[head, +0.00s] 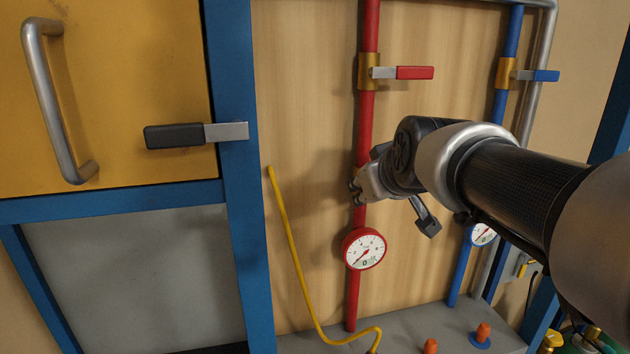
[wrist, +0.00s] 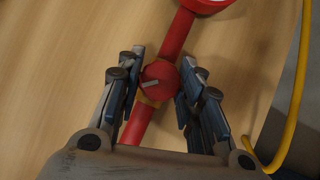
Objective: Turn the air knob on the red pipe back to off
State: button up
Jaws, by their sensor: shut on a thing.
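The red pipe (head: 367,125) runs down the wooden panel, and it also crosses the wrist view (wrist: 176,35) at a slant. The round red air knob (wrist: 157,76) sits on a brass-coloured fitting on this pipe, with a short pale mark on its face. My gripper (wrist: 160,76) is shut on the knob, one finger on each side. In the head view my gripper (head: 357,190) is at the pipe just above the red gauge (head: 364,249), and it hides the knob. The gauge's needle points to the lower left.
A red-handled lever valve (head: 415,73) is higher on the red pipe. To the right is a blue pipe (head: 507,55) with a blue-handled lever (head: 545,76). A yellow tube (head: 295,250) bends at lower left of the pipe. A blue frame post (head: 240,200) stands left.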

jog(key=shift+f, duration=0.4)
grip_shut()
grip_release()
jog(key=shift+n+h+b, duration=0.3)
jog(key=shift+h, duration=0.1)
jog(key=shift+f+n+b, duration=0.1)
jog(key=shift+n+b, duration=0.2)
jog(key=shift+b, duration=0.55)
jog(key=shift+o, duration=0.4)
jog(key=shift+n+t+h+b, duration=0.3)
jog(key=shift+h+b, duration=0.3)
jog(key=shift+b, duration=0.65)
jog(key=shift+r, duration=0.35)
jog(key=shift+o, duration=0.3)
jog(key=shift+h+b, duration=0.3)
jog(key=shift+b, duration=0.55)
